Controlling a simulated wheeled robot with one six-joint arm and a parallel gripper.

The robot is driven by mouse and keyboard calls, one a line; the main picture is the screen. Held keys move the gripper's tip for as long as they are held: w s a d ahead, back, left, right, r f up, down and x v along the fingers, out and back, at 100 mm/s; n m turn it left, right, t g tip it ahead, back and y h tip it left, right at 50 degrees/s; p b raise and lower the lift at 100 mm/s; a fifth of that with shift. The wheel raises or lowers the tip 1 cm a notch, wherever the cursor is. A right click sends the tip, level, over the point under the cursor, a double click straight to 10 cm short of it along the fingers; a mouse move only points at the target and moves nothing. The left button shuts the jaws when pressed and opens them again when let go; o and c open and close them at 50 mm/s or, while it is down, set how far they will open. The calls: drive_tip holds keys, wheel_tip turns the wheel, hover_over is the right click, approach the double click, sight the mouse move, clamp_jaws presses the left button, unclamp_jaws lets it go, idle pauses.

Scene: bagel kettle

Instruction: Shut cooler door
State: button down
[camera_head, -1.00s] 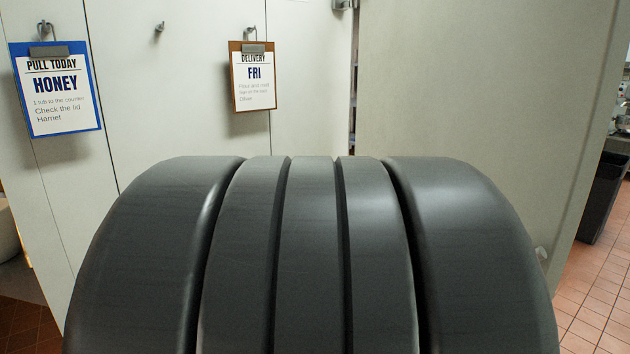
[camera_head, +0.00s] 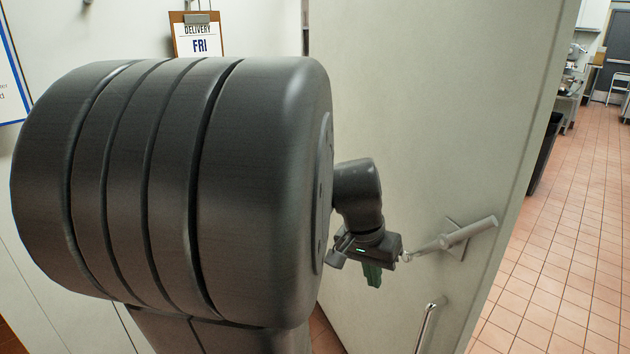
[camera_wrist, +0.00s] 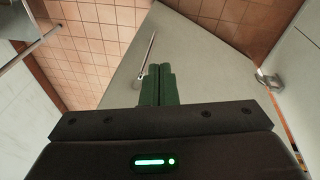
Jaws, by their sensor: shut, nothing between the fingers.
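The cooler door (camera_head: 430,110) is a large pale panel that stands open, angled out from the wall on the right in the head view. It has a metal latch handle (camera_head: 468,232) and a lower pull bar (camera_head: 428,325). My gripper (camera_head: 373,275), with green fingers, is in front of the door's face, left of the latch handle. In the wrist view my gripper (camera_wrist: 159,72) is shut and empty, its green fingers together over the door panel (camera_wrist: 205,65). Whether the fingers touch the door I cannot tell. My arm hides part of the door's hinge side.
A clipboard reading "FRI" (camera_head: 199,40) hangs on the wall at left, with a blue-edged one (camera_head: 10,80) partly cut off. Open tiled floor (camera_head: 570,230) lies right of the door. A dark bin (camera_head: 543,155) stands beyond the door edge.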

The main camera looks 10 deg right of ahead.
drive_tip(key=w+d+r+m+h+p, duration=0.2)
drive_tip(key=w+d+r+m, duration=0.35)
drive_tip(key=d+r, duration=0.55)
drive_tip(key=w+d+f+p, duration=0.1)
drive_tip(key=d+f, duration=0.6)
drive_tip(key=f, duration=0.1)
drive_tip(key=shift+w+f+m+t, duration=0.3)
drive_tip(key=shift+w+m+t, duration=0.05)
drive_tip(key=shift+m+t, duration=0.1)
